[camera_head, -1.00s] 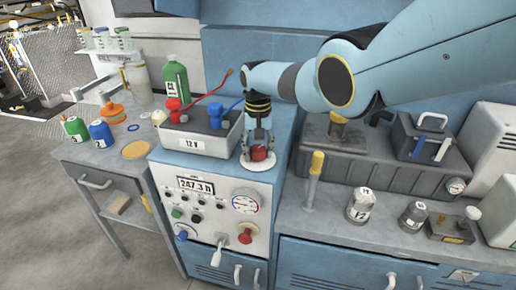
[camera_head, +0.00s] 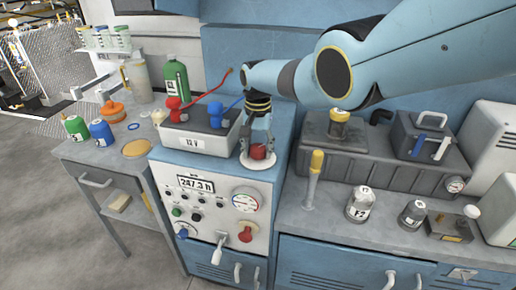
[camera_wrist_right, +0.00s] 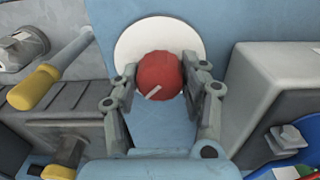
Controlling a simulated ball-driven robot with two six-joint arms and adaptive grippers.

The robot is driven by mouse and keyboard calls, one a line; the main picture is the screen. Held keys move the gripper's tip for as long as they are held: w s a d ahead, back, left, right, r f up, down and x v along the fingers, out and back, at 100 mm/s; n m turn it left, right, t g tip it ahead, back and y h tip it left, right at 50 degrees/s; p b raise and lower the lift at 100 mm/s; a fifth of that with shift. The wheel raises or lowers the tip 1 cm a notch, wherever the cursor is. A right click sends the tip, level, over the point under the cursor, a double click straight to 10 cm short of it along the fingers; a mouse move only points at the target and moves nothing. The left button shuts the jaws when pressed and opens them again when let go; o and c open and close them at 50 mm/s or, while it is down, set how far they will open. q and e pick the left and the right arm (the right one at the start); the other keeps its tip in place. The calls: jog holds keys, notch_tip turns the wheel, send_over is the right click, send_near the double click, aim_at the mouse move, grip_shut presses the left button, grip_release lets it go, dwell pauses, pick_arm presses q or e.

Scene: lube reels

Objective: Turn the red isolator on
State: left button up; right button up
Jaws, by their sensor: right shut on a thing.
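The red isolator (camera_head: 258,152) is a round red knob on a white disc (camera_head: 244,163) on top of the blue cabinet. My right gripper (camera_head: 257,146) reaches down onto it from above. In the right wrist view the red isolator (camera_wrist_right: 159,75) sits between the two fingers of my right gripper (camera_wrist_right: 160,85), which are shut on it. A pale mark shows on the knob's lower left. The white disc (camera_wrist_right: 130,42) lies behind the knob. My left gripper is not in view.
A 12 V battery (camera_head: 205,135) with red and blue terminals stands just left of the isolator. A control panel (camera_head: 190,205) with gauge and levers is below. A yellow-handled tool (camera_head: 315,170) and a grey tank (camera_head: 380,160) are to the right.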

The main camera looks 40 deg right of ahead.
aim_at(258, 147)
jog(key=o, duration=1.2)
jog(key=shift+r, duration=0.1)
notch_tip(258, 147, up, 12)
jog(key=shift+f, duration=0.1)
